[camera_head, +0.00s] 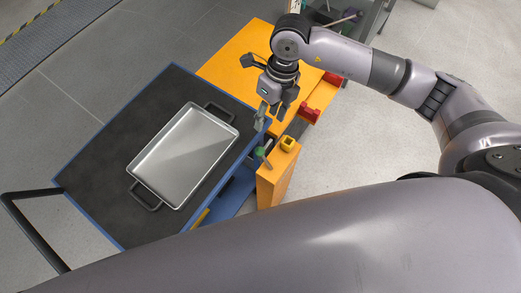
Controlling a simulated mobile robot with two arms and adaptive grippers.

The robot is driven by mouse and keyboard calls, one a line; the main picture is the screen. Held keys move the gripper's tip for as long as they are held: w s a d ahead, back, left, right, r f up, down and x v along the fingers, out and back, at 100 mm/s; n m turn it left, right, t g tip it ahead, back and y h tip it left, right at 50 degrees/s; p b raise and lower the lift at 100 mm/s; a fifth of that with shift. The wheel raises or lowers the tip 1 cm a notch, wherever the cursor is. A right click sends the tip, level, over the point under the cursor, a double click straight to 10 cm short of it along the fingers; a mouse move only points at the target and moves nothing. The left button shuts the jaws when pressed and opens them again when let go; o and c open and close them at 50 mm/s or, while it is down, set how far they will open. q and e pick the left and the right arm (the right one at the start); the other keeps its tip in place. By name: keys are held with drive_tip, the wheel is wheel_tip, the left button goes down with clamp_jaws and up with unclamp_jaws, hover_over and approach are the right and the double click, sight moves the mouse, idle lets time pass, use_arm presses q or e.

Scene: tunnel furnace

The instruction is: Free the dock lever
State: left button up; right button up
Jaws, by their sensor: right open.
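A small lever with a green part (260,152) sits at the right edge of the cart, beside an orange post (275,178); I take it for the dock lever. My right gripper (271,113) points down above the cart's right edge and the orange dock, a little above the lever in the picture. Its fingers are apart, with nothing seen between them. They look clear of the lever, though the height gap is hard to judge. My left gripper is not in view.
A blue-edged cart (95,170) with a dark top carries a metal tray (183,155) with two black handles. A yellow block (288,144) tops the post. Red parts (309,114) sit on the orange dock (228,68). Floor at the right is clear.

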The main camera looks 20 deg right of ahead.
sight(261, 149)
drive_tip(key=x, duration=0.5)
drive_tip(key=p+x, duration=0.1)
drive_tip(key=x, duration=0.5)
drive_tip(key=p+x, duration=0.1)
drive_tip(key=x, duration=0.5)
drive_tip(key=shift+d+f, duration=0.2)
drive_tip(key=shift+d, duration=0.05)
drive_tip(key=shift+c, duration=0.5)
clamp_jaws()
